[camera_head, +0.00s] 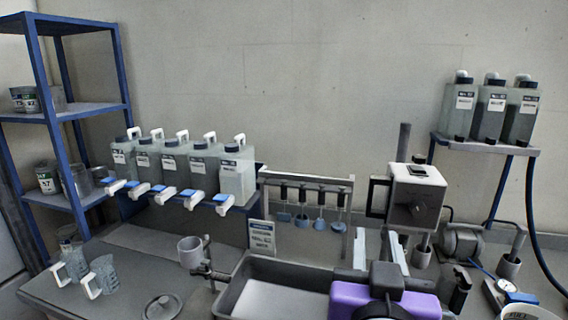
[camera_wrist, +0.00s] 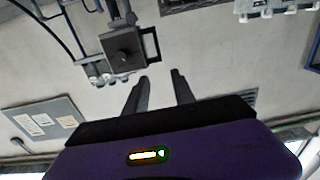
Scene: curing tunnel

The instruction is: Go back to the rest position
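My gripper (camera_wrist: 160,75) shows in the wrist view with its two dark fingers apart. Nothing is held between them; bare grey wall or surface shows in the gap. In the head view my purple wrist (camera_head: 400,302) is at the bottom, right of centre, above the right part of a grey tray (camera_head: 237,284). It hides part of that tray. I cannot clearly make out the fingertips in the head view.
Several jugs with taps (camera_head: 237,178) line a shelf at left centre, beside a blue rack (camera_head: 88,112). Stirrers hang from a rail (camera_head: 305,181). A boxy machine (camera_head: 416,196) stands behind my wrist. Beakers (camera_head: 103,273), a lid (camera_head: 162,306) and a cup (camera_head: 190,251) are at front left.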

